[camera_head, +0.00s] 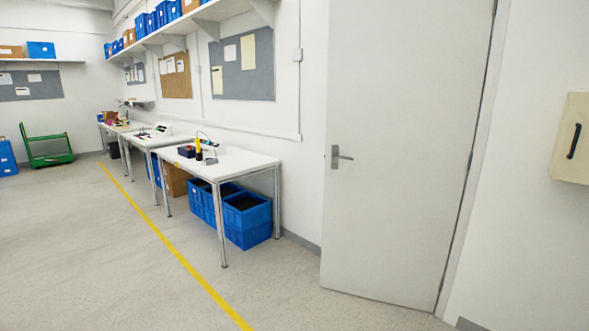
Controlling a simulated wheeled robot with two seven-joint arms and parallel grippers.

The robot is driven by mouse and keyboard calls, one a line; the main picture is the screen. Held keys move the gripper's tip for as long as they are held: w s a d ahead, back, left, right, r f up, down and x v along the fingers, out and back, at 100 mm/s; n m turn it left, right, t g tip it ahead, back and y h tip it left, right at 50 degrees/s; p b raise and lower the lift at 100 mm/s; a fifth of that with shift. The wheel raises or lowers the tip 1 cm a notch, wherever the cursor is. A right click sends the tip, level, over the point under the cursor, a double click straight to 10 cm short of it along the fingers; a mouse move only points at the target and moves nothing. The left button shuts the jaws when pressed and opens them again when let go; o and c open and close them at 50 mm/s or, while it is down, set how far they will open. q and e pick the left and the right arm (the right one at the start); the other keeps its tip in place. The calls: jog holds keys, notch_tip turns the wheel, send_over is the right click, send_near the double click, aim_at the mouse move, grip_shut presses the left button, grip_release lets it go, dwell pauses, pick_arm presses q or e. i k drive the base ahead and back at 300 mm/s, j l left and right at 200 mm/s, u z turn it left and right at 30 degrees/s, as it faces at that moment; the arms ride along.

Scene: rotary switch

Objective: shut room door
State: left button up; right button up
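The room door (405,150) is a tall, light grey panel right of centre in the head view. It stands ajar, swung into the room, with its hinged edge on the right beside the door frame (476,165). A silver lever handle (341,157) sits near its left edge. The top of the door is cut off by the picture edge. Neither of my grippers shows in this view, and nothing is seen touching the door.
White tables (232,163) line the wall left of the door, with blue crates (247,216) underneath. A beige wall box (574,140) hangs at the right. A green trolley (48,150) stands far left. The floor (110,270) in front is clear, crossed by a yellow line (185,262).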

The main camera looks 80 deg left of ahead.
aim_at(406, 79)
jog(key=u, duration=1.95)
